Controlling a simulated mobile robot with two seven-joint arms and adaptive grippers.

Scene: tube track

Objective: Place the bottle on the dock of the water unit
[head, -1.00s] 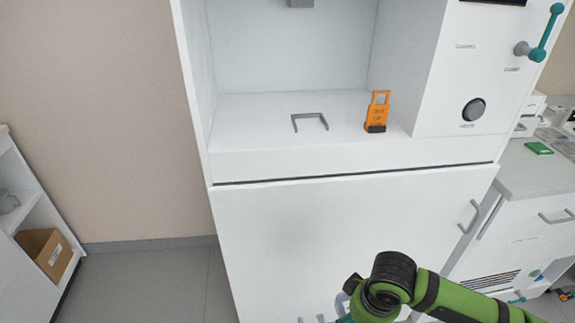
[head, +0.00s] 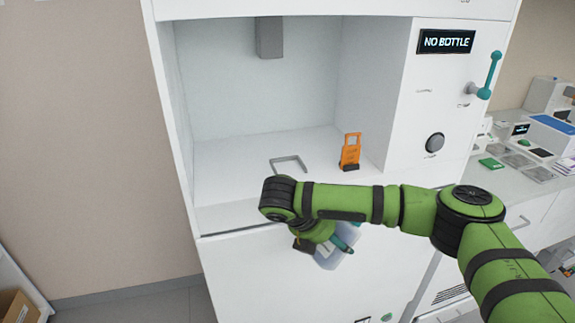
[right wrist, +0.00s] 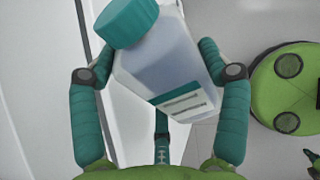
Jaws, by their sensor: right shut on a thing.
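The bottle (right wrist: 160,62) is translucent with a teal cap and a teal-and-white label, seen in the right wrist view. My right gripper (right wrist: 157,75) is shut on it, with a teal finger on each side. In the head view the bottle (head: 338,246) is partly hidden behind my right arm, in front of the water unit's lower front. The water unit (head: 300,215) is white, with an open bay. A grey U-shaped bracket, seemingly the dock (head: 289,163), lies on the bay floor. The bottle is apart from it, lower and nearer. My left gripper is not in view.
An orange tag-like stand (head: 349,152) is on the bay floor right of the dock. A grey spout block (head: 269,38) hangs above. The display (head: 446,41) reads "NO BOTTLE". A teal-ended lever (head: 488,77) and a round knob (head: 435,142) are at right.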

